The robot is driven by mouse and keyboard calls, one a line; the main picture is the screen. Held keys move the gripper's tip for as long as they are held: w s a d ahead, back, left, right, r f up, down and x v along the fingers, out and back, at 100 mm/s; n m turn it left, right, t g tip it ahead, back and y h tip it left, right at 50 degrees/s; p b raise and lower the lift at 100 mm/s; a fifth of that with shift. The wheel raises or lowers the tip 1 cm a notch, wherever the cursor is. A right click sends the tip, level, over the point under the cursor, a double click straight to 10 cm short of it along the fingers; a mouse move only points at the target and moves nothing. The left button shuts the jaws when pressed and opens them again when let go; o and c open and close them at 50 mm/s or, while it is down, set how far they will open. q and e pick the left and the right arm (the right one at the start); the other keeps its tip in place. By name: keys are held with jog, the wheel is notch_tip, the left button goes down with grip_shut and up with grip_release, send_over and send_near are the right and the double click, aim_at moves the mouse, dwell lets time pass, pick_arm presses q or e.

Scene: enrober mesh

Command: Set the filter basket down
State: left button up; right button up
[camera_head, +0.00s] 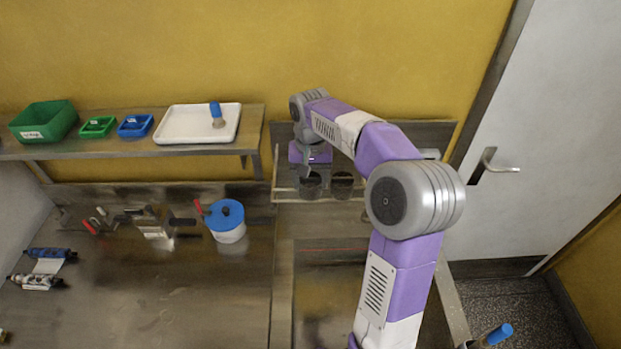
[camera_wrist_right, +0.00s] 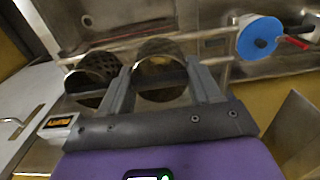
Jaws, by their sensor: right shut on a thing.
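My right gripper (camera_head: 309,168) reaches down at the wire rack against the back wall. It is shut on a dark mesh filter basket (camera_head: 311,187); in the right wrist view the basket's round rim (camera_wrist_right: 160,66) shows between the two fingers (camera_wrist_right: 163,92). A second dark basket (camera_head: 342,186) stands just to the right in the head view; in the right wrist view it is to the left (camera_wrist_right: 92,82). Both are at the rack's rails (camera_head: 283,194). I cannot tell whether the held basket touches the rack. My left gripper is not in view.
A blue-lidded white pot (camera_head: 228,232) stands left of the rack on the steel counter (camera_head: 190,300). A shelf above holds a white tray (camera_head: 175,138) with a brush, and green and blue bins (camera_head: 45,121). A door (camera_head: 540,120) is at the right.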

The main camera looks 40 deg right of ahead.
aim_at(310, 178)
jog(key=shift+f, duration=0.15)
jog(key=o, duration=0.8)
notch_tip(310, 178, up, 12)
jog(key=shift+r+p, duration=0.2)
jog(key=shift+p, duration=0.85)
